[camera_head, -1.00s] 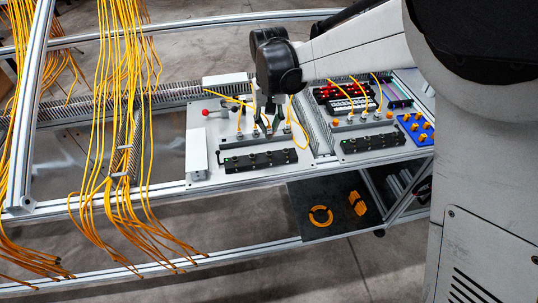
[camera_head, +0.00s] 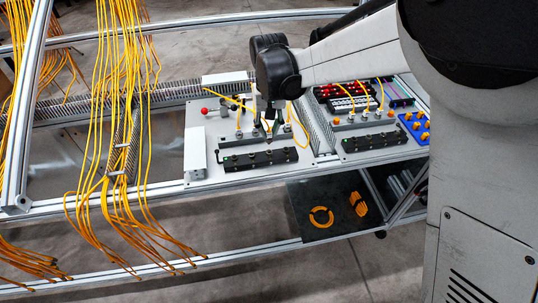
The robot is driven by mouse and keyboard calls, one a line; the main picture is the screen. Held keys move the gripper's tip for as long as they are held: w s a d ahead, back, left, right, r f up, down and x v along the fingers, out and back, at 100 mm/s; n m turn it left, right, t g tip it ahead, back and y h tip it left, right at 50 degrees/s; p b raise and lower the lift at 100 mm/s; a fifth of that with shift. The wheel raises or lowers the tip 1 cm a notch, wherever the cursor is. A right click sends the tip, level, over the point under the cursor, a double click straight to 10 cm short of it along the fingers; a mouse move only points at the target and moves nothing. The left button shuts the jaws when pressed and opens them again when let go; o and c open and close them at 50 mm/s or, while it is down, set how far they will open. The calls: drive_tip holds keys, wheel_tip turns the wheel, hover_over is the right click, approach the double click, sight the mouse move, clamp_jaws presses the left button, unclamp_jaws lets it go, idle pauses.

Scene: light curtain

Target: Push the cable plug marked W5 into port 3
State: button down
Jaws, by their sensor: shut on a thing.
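My gripper (camera_head: 268,122) points down over the left grey panel (camera_head: 225,130), above and behind the black port block (camera_head: 258,159). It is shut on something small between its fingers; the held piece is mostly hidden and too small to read. Yellow cables (camera_head: 297,125) loop beside the gripper on both sides. A plug with a yellow cable (camera_head: 239,125) stands in the row left of the gripper. The W5 mark and the port numbers cannot be read at this size. I cannot tell whether the held piece touches a port.
A red knob (camera_head: 204,111) and a white box (camera_head: 195,153) stand on the left panel. A second port block (camera_head: 374,141) and a blue tray (camera_head: 416,130) with orange pieces lie to the right. Bundles of yellow cables (camera_head: 115,60) hang at the left.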

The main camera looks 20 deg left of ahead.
sight(269, 137)
drive_tip(key=shift+f+b, duration=0.85)
drive_tip(key=shift+f, duration=0.45)
drive_tip(key=shift+f+b, duration=1.15)
drive_tip(key=shift+b, duration=0.3)
idle(3.1)
drive_tip(key=c, duration=1.2)
unclamp_jaws()
drive_tip(key=shift+r, duration=0.1)
drive_tip(key=shift+r+p, duration=1.85)
drive_tip(key=shift+r, duration=1.85)
